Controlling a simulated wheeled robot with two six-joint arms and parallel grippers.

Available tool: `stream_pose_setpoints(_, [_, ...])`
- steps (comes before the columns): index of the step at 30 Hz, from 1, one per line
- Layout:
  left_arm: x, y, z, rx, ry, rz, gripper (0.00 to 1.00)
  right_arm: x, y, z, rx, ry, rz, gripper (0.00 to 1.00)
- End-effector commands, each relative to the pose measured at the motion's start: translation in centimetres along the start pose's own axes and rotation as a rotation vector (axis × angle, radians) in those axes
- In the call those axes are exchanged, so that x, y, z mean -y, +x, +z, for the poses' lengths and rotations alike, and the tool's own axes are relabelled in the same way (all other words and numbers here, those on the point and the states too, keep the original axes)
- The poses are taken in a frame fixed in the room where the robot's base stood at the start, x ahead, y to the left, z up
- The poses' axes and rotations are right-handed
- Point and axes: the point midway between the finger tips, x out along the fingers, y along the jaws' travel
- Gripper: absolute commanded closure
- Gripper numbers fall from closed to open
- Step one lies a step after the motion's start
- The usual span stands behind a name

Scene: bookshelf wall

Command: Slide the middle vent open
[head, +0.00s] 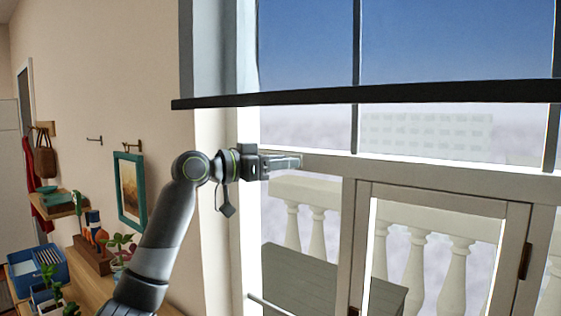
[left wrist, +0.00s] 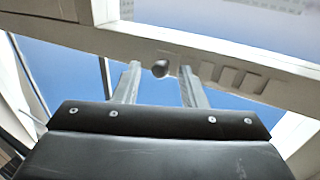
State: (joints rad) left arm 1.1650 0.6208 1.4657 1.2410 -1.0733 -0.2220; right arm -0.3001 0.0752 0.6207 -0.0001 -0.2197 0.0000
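The vent shows in the left wrist view as a pale strip with a small round grey knob (left wrist: 160,69) and several slots (left wrist: 228,77) to the knob's right. My left gripper (left wrist: 159,78) is open, with one finger on each side of the knob in that view. I cannot tell whether either finger touches it. In the head view my left gripper (head: 299,161) reaches the white crossbar (head: 420,170) of the window from the left. The vent's slots and knob cannot be made out there. My right gripper is not in view.
A dark horizontal bar (head: 370,94) crosses the window above my gripper. A casement frame (head: 440,199) is below the crossbar. At the left are a framed picture (head: 130,190), a blue crate (head: 38,268) and plants (head: 118,246) on a wooden top.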

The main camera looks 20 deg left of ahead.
Motion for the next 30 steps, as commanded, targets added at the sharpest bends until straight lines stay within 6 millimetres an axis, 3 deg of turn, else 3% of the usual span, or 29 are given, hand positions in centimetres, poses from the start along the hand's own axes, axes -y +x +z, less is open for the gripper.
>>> stream_pose_setpoints(1, [0.0, 0.0, 0.0, 0.0, 0.0, 0.0, 0.66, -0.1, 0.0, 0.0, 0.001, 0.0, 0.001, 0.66])
stream_pose_setpoints(9, [0.0, 0.0, 0.0, 0.0, 0.0, 0.0, 1.0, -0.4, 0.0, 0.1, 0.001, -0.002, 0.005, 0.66])
stream_pose_setpoints(29, [-1.6, 0.7, 0.0, 0.0, -0.002, 0.002, 1.0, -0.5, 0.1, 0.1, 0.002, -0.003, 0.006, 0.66])
stream_pose_setpoints(30, [-1.6, 0.7, 0.0, 0.0, -0.002, 0.002, 0.79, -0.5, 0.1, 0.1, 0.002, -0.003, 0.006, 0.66])
